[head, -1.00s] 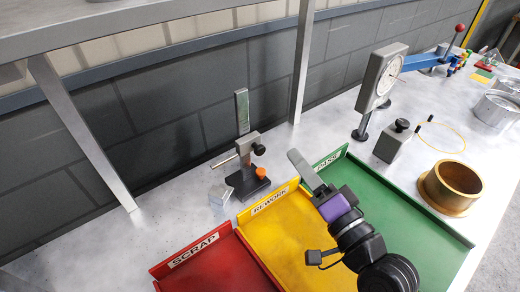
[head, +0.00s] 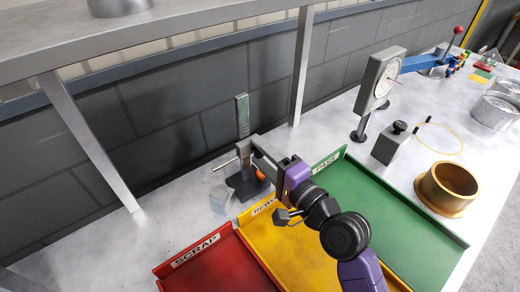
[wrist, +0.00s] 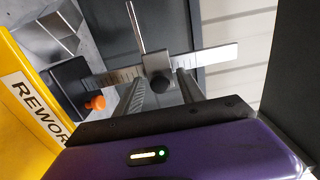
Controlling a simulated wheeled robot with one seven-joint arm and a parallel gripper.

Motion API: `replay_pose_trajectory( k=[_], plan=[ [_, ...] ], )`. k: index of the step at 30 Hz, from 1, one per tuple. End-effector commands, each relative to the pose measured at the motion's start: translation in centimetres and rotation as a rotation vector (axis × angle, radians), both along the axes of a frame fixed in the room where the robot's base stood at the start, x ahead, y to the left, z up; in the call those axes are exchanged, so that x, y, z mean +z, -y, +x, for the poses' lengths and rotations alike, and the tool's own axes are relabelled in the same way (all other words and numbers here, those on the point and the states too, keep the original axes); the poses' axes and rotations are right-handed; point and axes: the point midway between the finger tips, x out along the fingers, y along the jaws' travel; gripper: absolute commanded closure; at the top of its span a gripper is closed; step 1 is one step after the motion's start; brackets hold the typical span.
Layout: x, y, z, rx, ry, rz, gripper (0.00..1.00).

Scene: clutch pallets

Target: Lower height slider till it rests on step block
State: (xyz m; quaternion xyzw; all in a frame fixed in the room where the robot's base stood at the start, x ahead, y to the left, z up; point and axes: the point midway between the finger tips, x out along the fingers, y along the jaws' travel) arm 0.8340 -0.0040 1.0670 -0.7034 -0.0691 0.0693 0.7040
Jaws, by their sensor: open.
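The height gauge stands on a black base (head: 246,184) with an orange knob (head: 261,174) and an upright scale (head: 242,112). Its slider (wrist: 156,62) is partway up the scale, with a thin rod (wrist: 137,28) pointing away and a black knob (wrist: 159,85) facing me. My gripper (wrist: 159,77) is open, its fingers on either side of the slider and knob; whether they touch cannot be told. The step block (head: 220,198), small and silver, stands left of the base, below the rod, with a gap between.
The red SCRAP tray (head: 195,248), yellow REWORK tray (head: 262,206) and green PASS tray (head: 328,160) lie in front. A dial gauge (head: 380,75), a grey block with a knob (head: 390,145) and a brass ring (head: 447,188) are to the right. A shelf post (head: 301,65) rises behind.

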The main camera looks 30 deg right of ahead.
Motion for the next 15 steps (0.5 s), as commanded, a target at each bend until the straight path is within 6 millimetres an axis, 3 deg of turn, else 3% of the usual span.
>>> replay_pose_trajectory(
  k=[11,15],
  plan=[
    [-0.03,-0.17,0.6,0.001,0.0,0.0,0.55],
    [-0.02,-0.16,0.58,0.0,0.0,-0.001,0.83]
  ],
)
